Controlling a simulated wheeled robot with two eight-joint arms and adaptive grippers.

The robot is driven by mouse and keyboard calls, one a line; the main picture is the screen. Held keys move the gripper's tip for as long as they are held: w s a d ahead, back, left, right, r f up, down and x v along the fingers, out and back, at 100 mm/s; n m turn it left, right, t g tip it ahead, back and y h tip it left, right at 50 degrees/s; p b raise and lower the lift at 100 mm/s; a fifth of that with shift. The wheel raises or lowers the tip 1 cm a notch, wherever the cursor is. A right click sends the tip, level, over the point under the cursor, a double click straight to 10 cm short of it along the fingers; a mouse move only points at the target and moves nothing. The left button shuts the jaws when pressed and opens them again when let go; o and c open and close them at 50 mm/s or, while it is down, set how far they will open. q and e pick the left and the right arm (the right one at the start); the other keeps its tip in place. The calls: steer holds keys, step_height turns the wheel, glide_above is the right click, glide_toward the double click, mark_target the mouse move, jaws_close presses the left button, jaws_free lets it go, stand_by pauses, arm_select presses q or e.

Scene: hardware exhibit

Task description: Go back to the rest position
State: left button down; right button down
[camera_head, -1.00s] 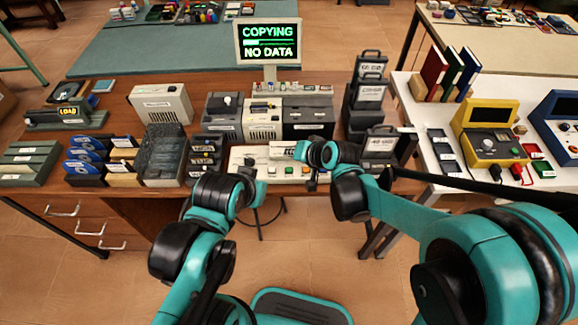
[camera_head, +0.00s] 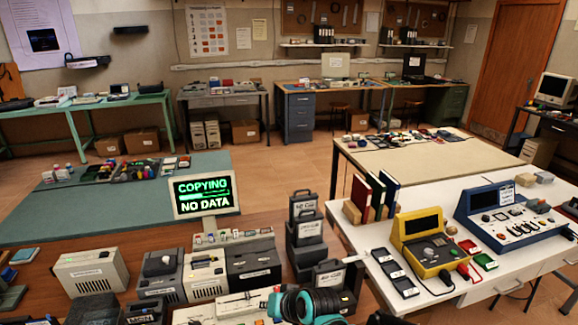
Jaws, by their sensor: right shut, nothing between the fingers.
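My right gripper (camera_head: 258,303) is at the bottom edge of the view, low over the near workbench in front of the beige and dark grey devices. Its teal and black wrist shows just right of it. The gripper is shut and empty. Most of my right arm is cut off by the lower edge. My left arm and gripper are out of view.
A screen (camera_head: 205,193) reading "COPYING NO DATA" stands behind the beige and grey devices. Dark upright cases (camera_head: 305,235) stand right of it. A white table (camera_head: 340,225) holds books, a yellow device (camera_head: 422,243) and a blue device (camera_head: 505,210).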

steer(key=s+d+r+h, duration=0.1)
steer(key=s+d+h, duration=0.1)
steer(key=s+d, duration=0.3)
steer(key=s+d+r+h, duration=0.1)
steer(key=s+d, duration=0.4)
steer(key=d, duration=0.6)
steer(key=s+d+r+m+h, duration=0.1)
steer(key=s+d+h, duration=0.1)
steer(key=s+d, duration=0.3)
steer(key=d, duration=0.3)
steer(key=shift+s+d+t+h, duration=0.2)
steer(key=shift+d+t+h, duration=0.1)
steer(key=shift+h, duration=0.1)
stand_by(2.9)
